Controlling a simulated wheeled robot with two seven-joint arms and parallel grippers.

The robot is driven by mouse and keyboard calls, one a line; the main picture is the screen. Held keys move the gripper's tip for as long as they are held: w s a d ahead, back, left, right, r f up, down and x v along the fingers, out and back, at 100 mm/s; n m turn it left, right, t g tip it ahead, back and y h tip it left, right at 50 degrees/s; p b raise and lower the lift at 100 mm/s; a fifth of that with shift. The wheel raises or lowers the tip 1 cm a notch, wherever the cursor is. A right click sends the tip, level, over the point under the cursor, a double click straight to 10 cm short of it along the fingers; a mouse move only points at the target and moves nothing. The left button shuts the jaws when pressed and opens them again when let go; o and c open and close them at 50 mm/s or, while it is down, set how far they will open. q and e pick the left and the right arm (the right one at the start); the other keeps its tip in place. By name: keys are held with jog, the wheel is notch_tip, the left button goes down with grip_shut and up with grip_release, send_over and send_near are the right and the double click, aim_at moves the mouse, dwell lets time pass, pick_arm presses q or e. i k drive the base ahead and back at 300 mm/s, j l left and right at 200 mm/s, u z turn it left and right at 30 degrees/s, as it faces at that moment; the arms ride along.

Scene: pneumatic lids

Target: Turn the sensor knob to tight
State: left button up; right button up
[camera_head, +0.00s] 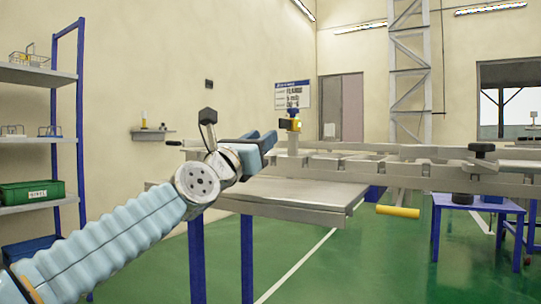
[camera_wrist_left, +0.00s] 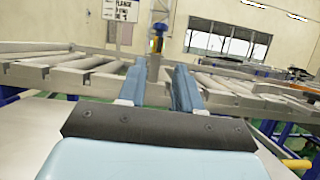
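A small yellow sensor (camera_head: 294,125) with a dark cap sits on an upright metal post at the conveyor rail, in the middle of the head view. It also shows in the left wrist view (camera_wrist_left: 158,32), beyond the gap between the fingers. Its knob is too small for me to tell how it is turned. My left gripper (camera_head: 268,140) is in front of and left of the sensor, apart from it. In the left wrist view its two blue fingers (camera_wrist_left: 158,82) stand apart with nothing between them. My right gripper is not in view.
The roller conveyor (camera_head: 400,170) runs across to the right, with a dark knob (camera_head: 482,148) on its rail. A flat metal table (camera_head: 290,192) lies below my left gripper. Shelves with a green crate (camera_head: 32,193) stand at the left. Green floor is clear in front.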

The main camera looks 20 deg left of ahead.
aim_at(292, 112)
jog(key=k+j, duration=0.15)
jog(key=k, duration=0.35)
jog(key=k+j, duration=0.2)
jog(key=k, duration=0.25)
